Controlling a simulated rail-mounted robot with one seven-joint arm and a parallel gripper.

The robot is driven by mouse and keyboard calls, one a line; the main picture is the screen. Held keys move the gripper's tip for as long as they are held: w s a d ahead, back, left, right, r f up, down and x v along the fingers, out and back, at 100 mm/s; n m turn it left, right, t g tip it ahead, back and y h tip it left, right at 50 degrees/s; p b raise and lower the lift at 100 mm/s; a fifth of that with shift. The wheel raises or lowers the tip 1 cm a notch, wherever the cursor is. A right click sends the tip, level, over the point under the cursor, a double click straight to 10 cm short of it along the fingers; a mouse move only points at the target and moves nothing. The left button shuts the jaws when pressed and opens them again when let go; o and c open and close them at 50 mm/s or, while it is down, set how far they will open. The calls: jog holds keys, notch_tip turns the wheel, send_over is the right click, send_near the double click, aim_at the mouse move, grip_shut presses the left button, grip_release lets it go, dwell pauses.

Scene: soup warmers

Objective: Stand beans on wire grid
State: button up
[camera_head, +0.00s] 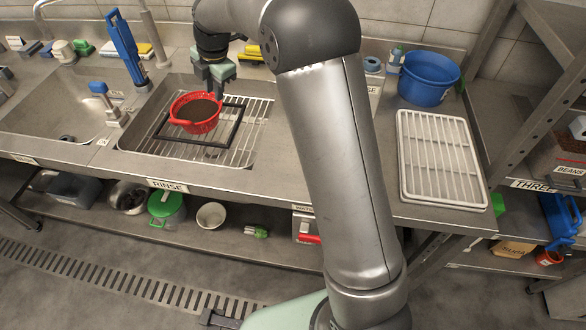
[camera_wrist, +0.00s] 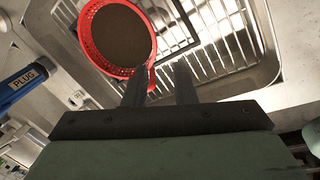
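A red mesh basket (camera_head: 196,127) with a dark, level filling, which I cannot identify for certain as beans, is in the rinse sink. It overlaps a black square frame (camera_head: 236,127) on the wire grid (camera_head: 257,116). The basket also shows in the wrist view (camera_wrist: 88,42), with the wire grid (camera_wrist: 240,52) to its right. My gripper (camera_head: 216,95) is at the basket's far right rim. In the wrist view its two fingers (camera_wrist: 160,80) are apart, the left one overlapping the rim's edge. I see nothing clasped between them. Whether a finger touches the rim is unclear.
A second, empty sink (camera_head: 65,105) lies to the left, with a blue-handled tap (camera_head: 105,95) between. A blue tub (camera_head: 428,80) and a white rack (camera_head: 440,155) stand on the right counter. A tall blue item (camera_head: 122,45) stands behind the sink.

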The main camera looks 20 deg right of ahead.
jog(key=s+d+r+m, duration=0.1)
jog(key=s+d+m, duration=0.2)
jog(key=s+m, duration=0.3)
jog(key=s+d+r+m+g+h, duration=0.1)
jog(key=s+d+m, duration=0.2)
jog(key=s, duration=0.5)
jog(key=s+d+m, duration=0.3)
jog(key=s+m, duration=0.2)
jog(key=s, duration=0.2)
jog(key=s+d+f+m, duration=0.2)
jog(key=s+m, duration=0.3)
jog(key=s, duration=0.3)
jog(key=s+d+f+m+g, duration=0.1)
jog(key=s+d+f+m, duration=0.1)
jog(key=s+m, duration=0.3)
jog(key=s, duration=0.3)
jog(key=shift+s+d+f+h, duration=0.15)
jog(key=shift+s+d+h, duration=0.1)
jog(key=shift+s+h, duration=0.1)
